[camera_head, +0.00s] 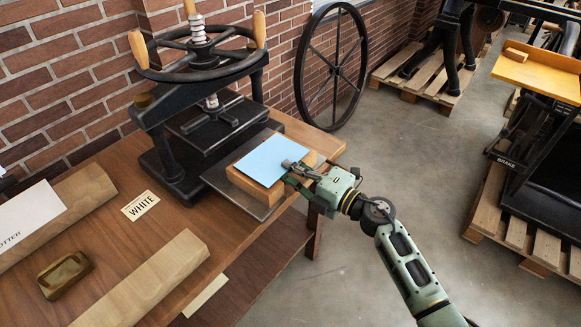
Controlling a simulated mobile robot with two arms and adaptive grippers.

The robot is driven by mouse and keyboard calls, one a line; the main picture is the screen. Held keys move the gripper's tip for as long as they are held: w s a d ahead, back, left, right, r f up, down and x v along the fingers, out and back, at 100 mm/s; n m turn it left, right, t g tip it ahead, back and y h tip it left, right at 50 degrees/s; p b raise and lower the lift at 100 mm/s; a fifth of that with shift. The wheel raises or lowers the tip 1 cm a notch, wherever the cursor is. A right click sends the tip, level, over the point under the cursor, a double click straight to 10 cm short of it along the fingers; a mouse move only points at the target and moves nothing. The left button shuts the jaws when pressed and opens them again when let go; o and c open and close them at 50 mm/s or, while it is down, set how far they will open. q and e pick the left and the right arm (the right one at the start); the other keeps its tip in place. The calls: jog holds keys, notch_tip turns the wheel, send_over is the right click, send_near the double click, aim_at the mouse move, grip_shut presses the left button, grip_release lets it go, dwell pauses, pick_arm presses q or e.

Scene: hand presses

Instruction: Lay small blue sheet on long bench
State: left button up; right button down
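The small blue sheet (267,158) lies flat over a wooden block (255,190) on the grey metal plate in front of the black hand press. My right gripper (292,172) is at the sheet's right edge, with a fingertip over its surface. Whether its fingers are closed on the sheet cannot be made out. The brown wooden bench (185,235) under the press runs along the brick wall; I cannot tell whether it is the long bench. My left gripper is not in view.
The black hand press (205,115) with its handwheel stands behind the sheet. Pallets with machines (530,230) stand right; the grey floor between is clear.

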pick_arm(q)
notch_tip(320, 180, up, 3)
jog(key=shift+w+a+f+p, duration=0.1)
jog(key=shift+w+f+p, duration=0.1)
jog(key=shift+p, duration=0.65)
pick_arm(e)
notch_tip(320, 180, up, 3)
jog(key=shift+f, duration=0.2)
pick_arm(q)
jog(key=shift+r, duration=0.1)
pick_arm(e)
jog(key=shift+d, duration=0.1)
pick_arm(q)
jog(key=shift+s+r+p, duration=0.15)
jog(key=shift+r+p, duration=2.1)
jog(key=shift+p, duration=0.1)
pick_arm(e)
jog(key=r+v, duration=0.3)
jog(key=v, duration=1.9)
